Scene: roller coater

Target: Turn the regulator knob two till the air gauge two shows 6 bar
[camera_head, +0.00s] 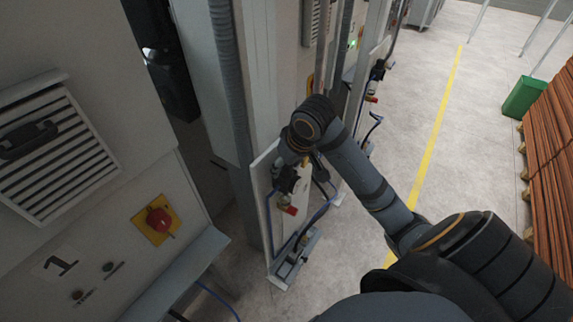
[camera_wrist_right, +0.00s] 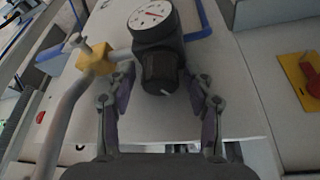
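The regulator knob (camera_wrist_right: 160,72) is dark and ridged, with a small pale mark. It sits below the round white air gauge (camera_wrist_right: 151,14) in the right wrist view. The gauge has a red needle, but its reading is too small to tell. My right gripper (camera_wrist_right: 161,82) is open, one finger on each side of the knob; gaps show, and I cannot tell whether either finger touches it. My left gripper is not in view.
A yellow valve fitting (camera_wrist_right: 95,58) and grey pipe are left of the knob. Another regulator unit (camera_head: 377,72) is farther back. A green bin (camera_head: 523,97) and brown stack (camera_head: 551,150) stand right; the floor between is clear.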

